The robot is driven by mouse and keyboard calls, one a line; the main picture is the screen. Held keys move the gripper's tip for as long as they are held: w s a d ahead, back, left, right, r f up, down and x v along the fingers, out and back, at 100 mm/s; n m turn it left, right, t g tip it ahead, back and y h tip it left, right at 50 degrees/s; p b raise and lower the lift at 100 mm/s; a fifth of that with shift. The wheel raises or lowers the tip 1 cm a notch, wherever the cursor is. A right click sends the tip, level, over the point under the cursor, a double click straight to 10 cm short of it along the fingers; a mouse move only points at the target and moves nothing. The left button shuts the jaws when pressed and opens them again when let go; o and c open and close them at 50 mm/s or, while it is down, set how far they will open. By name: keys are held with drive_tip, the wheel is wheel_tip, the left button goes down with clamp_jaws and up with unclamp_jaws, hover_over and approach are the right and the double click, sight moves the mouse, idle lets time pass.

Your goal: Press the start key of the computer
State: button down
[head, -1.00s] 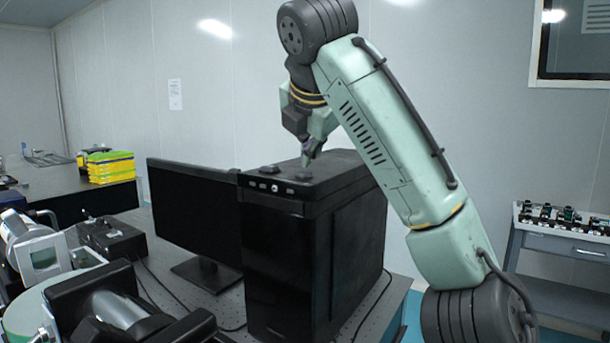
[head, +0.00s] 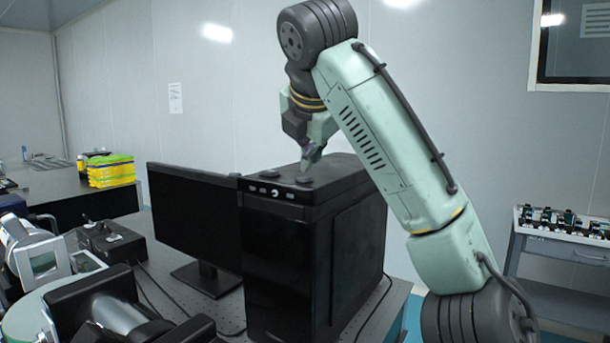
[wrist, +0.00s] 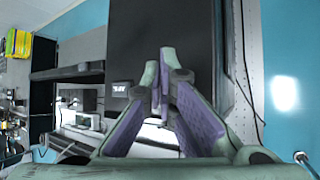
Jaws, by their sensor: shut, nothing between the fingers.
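The computer is a black tower (head: 285,270) standing upright on the table. A row of small light ports and a pale round key (head: 275,192) sit along its top front edge.
A black monitor (head: 195,215) stands directly left of the tower. Cables lie on the perforated table (head: 215,300). A trolley with small parts (head: 565,245) is at right. The space above the tower is otherwise clear.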

sight(309, 176)
drive_tip(key=shift+f, duration=0.15)
drive_tip(key=shift+f, duration=0.3)
idle(0.6)
drive_tip(key=shift+r+p, duration=0.45)
drive_tip(key=shift+p, duration=0.25)
drive_tip(key=shift+r, duration=3)
